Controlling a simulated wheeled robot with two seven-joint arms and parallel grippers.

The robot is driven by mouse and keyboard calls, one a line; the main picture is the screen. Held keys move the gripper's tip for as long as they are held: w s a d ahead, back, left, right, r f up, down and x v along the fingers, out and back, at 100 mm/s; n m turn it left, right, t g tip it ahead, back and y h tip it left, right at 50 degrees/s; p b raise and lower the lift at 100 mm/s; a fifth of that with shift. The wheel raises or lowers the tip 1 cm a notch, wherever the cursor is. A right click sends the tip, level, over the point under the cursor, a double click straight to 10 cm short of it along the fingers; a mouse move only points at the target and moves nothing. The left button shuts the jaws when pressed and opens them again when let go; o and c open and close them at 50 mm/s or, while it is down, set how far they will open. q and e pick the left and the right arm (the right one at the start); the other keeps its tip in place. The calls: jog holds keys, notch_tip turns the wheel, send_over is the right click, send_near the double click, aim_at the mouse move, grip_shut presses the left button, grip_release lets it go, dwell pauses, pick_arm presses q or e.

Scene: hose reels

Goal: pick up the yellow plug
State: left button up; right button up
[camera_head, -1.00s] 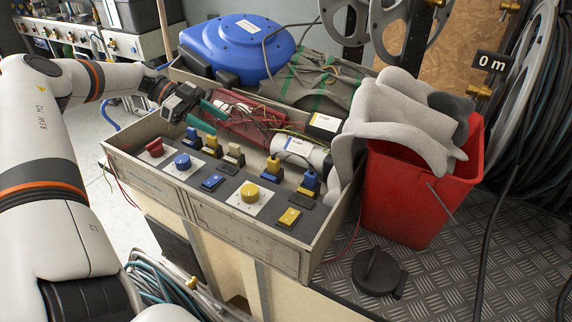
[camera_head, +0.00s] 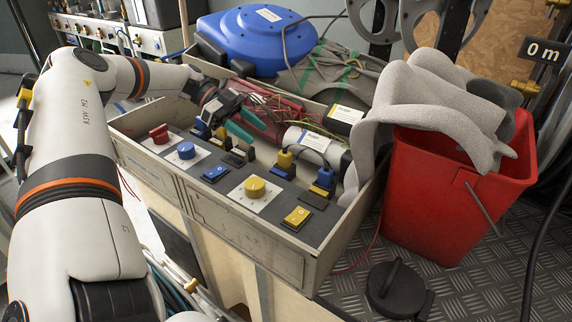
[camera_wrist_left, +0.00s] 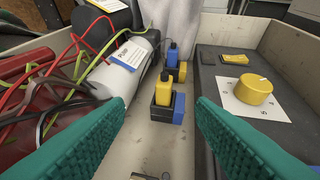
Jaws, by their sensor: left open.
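The yellow plug (camera_head: 285,160) stands upright in a dark holder with a blue side, in the row of plugs in the grey box. In the left wrist view the yellow plug (camera_wrist_left: 163,88) is ahead, between the lines of the two fingers and apart from them. My left gripper (camera_head: 245,124) is open with teal fingers above the row, to the left of the yellow plug. Its fingers (camera_wrist_left: 160,135) frame an empty gap. A blue plug (camera_head: 325,177) with a yellow part stands just beyond; it also shows in the wrist view (camera_wrist_left: 172,54). My right gripper is not in view.
A white cylinder (camera_head: 306,143) and loose wires lie behind the row. A panel with a yellow knob (camera_head: 255,187) and switches is in front. A red bucket (camera_head: 450,200) with grey cloth stands right.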

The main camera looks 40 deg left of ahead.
aim_at(279, 153)
pick_arm(q)
jog(key=x, duration=0.4)
jog(key=shift+d, duration=0.2)
jog(key=x, duration=0.4)
jog(key=shift+s+d+f+b, duration=0.15)
jog(key=shift+s+f+b, duration=0.05)
jog(key=shift+s+b, duration=0.1)
jog(key=shift+w+d+f, duration=0.15)
jog(key=shift+d, duration=0.2)
grip_shut()
